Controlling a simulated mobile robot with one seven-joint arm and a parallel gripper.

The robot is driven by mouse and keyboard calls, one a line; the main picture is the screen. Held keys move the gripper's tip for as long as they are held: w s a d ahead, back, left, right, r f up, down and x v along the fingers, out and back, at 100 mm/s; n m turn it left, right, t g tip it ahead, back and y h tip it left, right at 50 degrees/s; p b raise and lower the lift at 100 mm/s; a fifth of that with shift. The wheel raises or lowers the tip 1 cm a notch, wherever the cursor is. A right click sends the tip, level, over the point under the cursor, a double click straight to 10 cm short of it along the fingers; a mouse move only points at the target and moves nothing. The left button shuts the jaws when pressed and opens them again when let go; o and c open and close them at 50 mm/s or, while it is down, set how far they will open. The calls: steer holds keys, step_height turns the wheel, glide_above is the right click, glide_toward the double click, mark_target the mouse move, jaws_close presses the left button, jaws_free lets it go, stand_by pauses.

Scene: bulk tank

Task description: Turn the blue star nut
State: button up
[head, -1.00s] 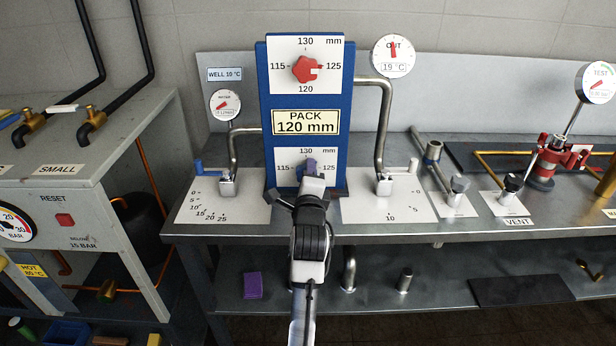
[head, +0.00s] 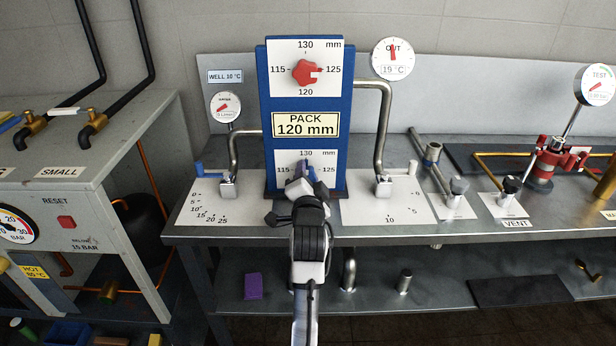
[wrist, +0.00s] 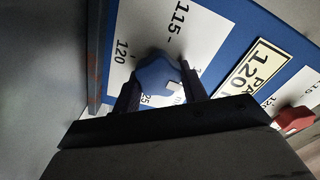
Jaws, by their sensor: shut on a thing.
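The blue star nut (wrist: 156,76) sits on the lower white dial plate of the blue frame. In the wrist view it is between the two dark fingers of my gripper (wrist: 158,92), which is shut on it. In the head view my gripper (head: 304,178) reaches up to the lower dial and hides most of the nut and the lower part of its scale. The plate reads 115, 130 and mm in the head view; 120 also shows in the wrist view.
A red star nut (head: 304,71) sits on the upper dial, above the PACK 120 mm sign (head: 304,123). Bent steel pipes (head: 384,130) flank the frame. Small levers stand on white scale plates (head: 400,205) at both sides. A round gauge (head: 225,107) is at left.

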steer(key=shift+n, duration=0.4)
steer(key=o, duration=1)
steer(key=shift+c, duration=0.2)
steer(key=shift+s, duration=0.1)
steer(key=s, duration=1.3)
steer(key=shift+s+b, duration=0.3)
